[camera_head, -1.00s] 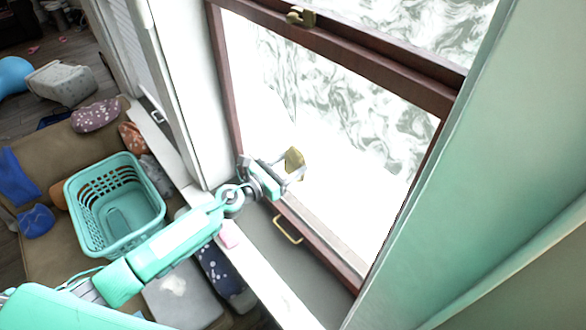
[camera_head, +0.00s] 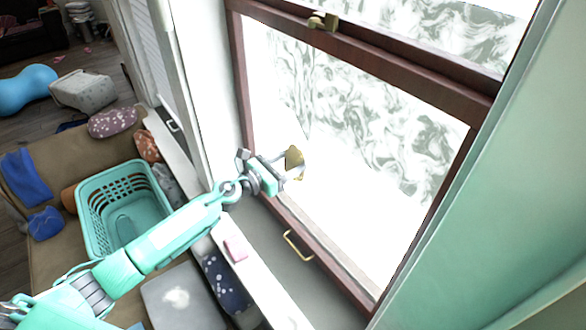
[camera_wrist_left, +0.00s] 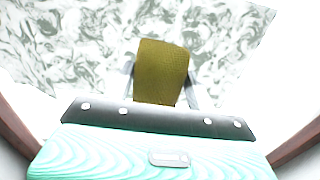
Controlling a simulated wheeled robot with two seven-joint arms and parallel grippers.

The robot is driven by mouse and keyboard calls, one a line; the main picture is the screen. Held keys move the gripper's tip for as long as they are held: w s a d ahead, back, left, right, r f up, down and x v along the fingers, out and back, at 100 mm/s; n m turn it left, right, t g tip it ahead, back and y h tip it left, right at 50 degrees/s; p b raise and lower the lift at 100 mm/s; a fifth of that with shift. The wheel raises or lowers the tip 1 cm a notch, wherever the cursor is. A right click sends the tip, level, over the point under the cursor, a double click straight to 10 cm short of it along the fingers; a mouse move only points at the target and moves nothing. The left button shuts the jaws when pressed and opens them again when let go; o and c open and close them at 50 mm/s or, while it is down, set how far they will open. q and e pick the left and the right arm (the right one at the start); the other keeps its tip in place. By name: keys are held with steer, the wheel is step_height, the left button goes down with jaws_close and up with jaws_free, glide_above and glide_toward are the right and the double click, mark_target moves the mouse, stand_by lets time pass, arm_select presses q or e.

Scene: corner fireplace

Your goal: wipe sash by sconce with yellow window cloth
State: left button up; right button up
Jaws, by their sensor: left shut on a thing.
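The yellow window cloth (camera_head: 293,158) is a small mustard-coloured piece held in my left gripper (camera_head: 294,168). It also shows in the left wrist view (camera_wrist_left: 162,70), between the fingers. My left gripper is shut on it in front of the lower window sash (camera_head: 385,125), near the sash's left side. The sash has a dark red-brown frame, a brass handle below and glass with grey-white smeary swirls. The glass near the cloth looks bright white. I cannot tell whether the cloth touches the glass. No sconce is visible. My right gripper is not in view.
A brass latch (camera_head: 323,20) sits on the sash's top rail and a brass handle (camera_head: 298,245) on its bottom rail. A pink block (camera_head: 235,248) lies on the white ledge. A teal basket (camera_head: 125,205) stands on the brown seat. A green wall edge closes the right side.

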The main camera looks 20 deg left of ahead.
arm_select(q)
steer(key=shift+b+v, duration=0.65)
steer(key=shift+v, duration=1.95)
steer(key=shift+s+a, duration=0.2)
steer(key=shift+s, duration=0.15)
steer(key=shift+b+v, duration=0.7)
steer(key=shift+v, duration=0.8)
